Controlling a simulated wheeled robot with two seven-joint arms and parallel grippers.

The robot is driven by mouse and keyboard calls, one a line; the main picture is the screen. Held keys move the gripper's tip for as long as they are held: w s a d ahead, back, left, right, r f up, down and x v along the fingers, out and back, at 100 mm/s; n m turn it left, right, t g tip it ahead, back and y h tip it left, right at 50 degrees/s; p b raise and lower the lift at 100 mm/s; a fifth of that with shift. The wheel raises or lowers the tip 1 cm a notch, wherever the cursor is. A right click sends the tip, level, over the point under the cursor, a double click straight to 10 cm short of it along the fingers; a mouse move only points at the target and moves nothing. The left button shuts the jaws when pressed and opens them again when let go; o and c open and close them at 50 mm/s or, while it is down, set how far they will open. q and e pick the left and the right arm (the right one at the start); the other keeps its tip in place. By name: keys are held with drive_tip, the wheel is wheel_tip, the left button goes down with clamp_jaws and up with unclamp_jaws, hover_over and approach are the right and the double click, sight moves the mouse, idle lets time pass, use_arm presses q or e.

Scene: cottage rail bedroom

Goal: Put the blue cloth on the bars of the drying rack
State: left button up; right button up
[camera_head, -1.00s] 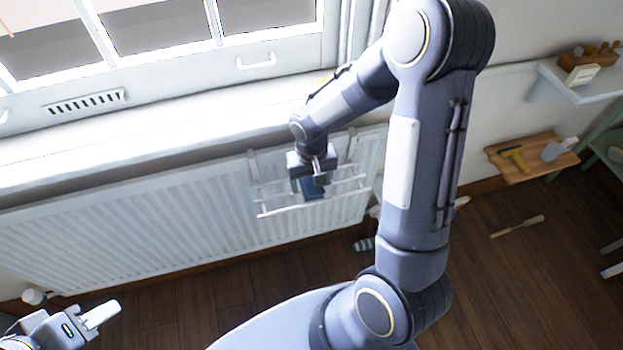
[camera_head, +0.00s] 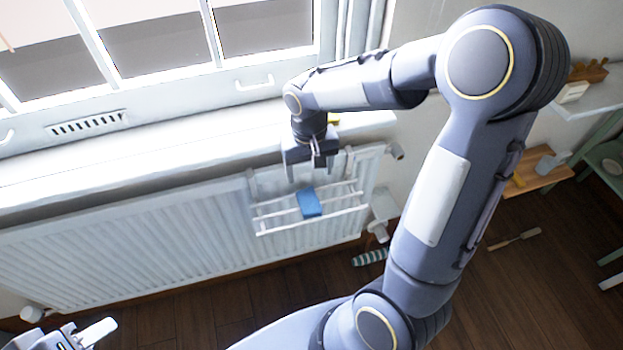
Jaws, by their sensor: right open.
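The blue cloth (camera_head: 309,203) lies across the white bars of the drying rack (camera_head: 268,221), which hangs on the front of the radiator. My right gripper (camera_head: 305,172) is open and empty above and just behind the cloth, apart from it, near the sill edge. My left gripper (camera_head: 88,333) is at the bottom left corner, far from the rack. Only part of it shows, and I cannot tell whether its fingers are open or shut.
The radiator (camera_head: 130,245) runs below the white window sill (camera_head: 150,148). A wooden board (camera_head: 540,178) and a wooden-handled tool (camera_head: 515,239) are at the right. A striped green item (camera_head: 369,257) lies on the floor below the rack's right end.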

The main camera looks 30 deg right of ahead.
drive_tip(key=s+a+r+t+y, duration=0.2)
drive_tip(key=s+r, duration=0.2)
drive_tip(key=s, duration=0.4)
drive_tip(key=s+a+r+n+t+y, duration=0.1)
drive_tip(key=s+a+r+t, duration=0.1)
drive_tip(key=s, duration=0.7)
wheel_tip(320, 180, up, 3)
drive_tip(key=shift+f+t+y, duration=0.2)
drive_tip(key=shift+t+y, duration=0.2)
drive_tip(key=shift+t, duration=0.4)
wheel_tip(320, 180, up, 4)
drive_tip(key=p, duration=0.4)
